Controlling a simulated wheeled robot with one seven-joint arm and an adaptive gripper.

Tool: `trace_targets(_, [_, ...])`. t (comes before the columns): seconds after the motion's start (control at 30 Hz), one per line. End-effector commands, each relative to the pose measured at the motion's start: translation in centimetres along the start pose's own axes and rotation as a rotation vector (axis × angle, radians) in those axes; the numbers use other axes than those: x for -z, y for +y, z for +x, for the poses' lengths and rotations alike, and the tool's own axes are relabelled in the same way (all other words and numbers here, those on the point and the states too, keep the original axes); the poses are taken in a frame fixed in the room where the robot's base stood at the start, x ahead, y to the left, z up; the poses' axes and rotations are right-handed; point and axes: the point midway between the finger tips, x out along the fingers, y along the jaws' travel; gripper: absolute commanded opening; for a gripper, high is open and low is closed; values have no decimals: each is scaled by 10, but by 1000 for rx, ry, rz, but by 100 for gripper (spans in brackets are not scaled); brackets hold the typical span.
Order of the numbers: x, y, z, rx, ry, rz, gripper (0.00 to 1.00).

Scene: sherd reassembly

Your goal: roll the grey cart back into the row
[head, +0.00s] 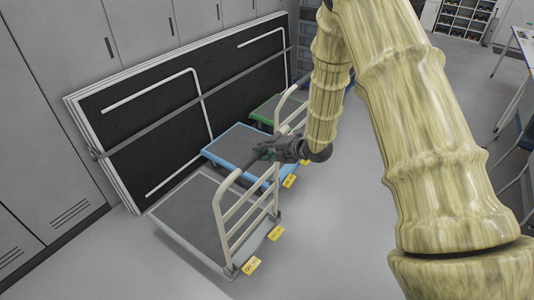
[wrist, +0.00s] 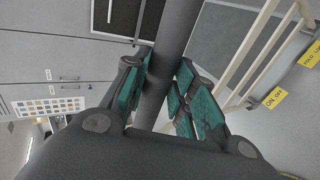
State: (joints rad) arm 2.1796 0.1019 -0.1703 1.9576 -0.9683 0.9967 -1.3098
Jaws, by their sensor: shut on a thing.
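The grey cart (head: 190,218) stands nearest in the head view, with a dark grey deck and a cream railed push handle (head: 221,225) at its right end. My gripper (head: 270,152) is at the far end of the handle's dark top bar. In the wrist view the dark bar (wrist: 178,28) runs between the teal-padded fingers (wrist: 165,95), which are shut around it. A blue-edged cart (head: 232,143) stands just beyond the grey one, and a green-edged cart (head: 264,111) beyond that. My arm and gripper hide parts of their handles.
Folded tables (head: 140,110) lean on grey lockers (head: 40,90) along the carts' left side. Yellow labels (head: 251,266) lie at the carts' handle ends. Open grey floor (head: 335,230) lies right of and in front of the carts. A table and chairs stand at the far right edge.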

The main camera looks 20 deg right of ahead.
Motion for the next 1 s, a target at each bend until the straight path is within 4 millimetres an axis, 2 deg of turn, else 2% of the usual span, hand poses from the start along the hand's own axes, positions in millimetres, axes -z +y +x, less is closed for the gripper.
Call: trace_targets(1.0, [1,32,62,-1,1,-1,0])
